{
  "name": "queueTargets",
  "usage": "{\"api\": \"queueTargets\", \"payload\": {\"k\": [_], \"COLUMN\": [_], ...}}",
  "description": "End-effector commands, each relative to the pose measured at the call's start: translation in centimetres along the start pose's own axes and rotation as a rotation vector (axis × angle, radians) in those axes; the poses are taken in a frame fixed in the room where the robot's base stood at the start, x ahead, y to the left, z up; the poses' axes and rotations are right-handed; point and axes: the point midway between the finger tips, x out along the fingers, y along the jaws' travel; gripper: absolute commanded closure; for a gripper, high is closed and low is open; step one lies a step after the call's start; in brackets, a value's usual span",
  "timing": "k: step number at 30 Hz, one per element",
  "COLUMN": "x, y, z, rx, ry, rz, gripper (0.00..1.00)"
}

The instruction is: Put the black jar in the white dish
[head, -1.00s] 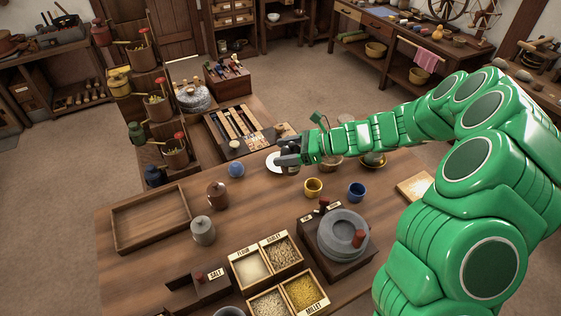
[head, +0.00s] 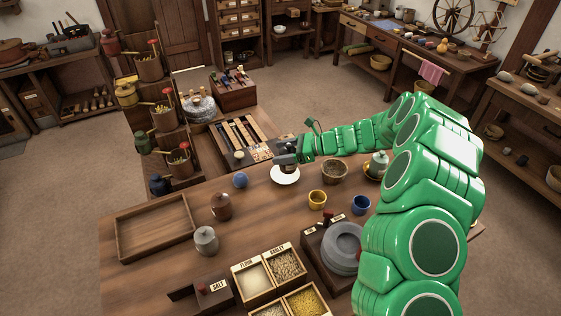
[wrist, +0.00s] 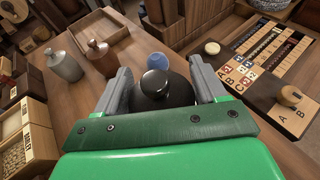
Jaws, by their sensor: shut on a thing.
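My gripper (head: 287,158) is at the far edge of the table, above the white dish (head: 286,178). In the wrist view its two grey fingers are on either side of the black jar (wrist: 155,84), and it is shut on it. The jar is dark and rounded with a glossy knob on its lid. In the head view the jar is hard to tell from the dark gripper. I cannot tell whether the jar touches the dish. The dish is round and shallow, partly covered by the gripper, and does not show in the wrist view.
Close by are a blue round pot (head: 240,180), a woven bowl (head: 334,171), a yellow cup (head: 317,199) and a blue cup (head: 361,204). A brown jar (head: 221,206), a grey jar (head: 206,240) and an empty wooden tray (head: 121,241) stand at left.

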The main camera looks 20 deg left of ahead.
Motion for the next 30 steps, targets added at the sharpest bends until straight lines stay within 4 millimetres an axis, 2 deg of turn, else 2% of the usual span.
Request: {"api": "queueTargets", "payload": {"k": [15, 26, 30], "x": [2.5, 3.0, 3.6], "y": [-3.0, -3.8, -3.7], "z": [-3.5, -4.2, -5.7], "rx": [0.002, 0.000, 0.000], "ry": [0.001, 0.001, 0.001], "rz": [0.002, 0.001, 0.002], "gripper": [0.75, 0.75, 0.75]}}
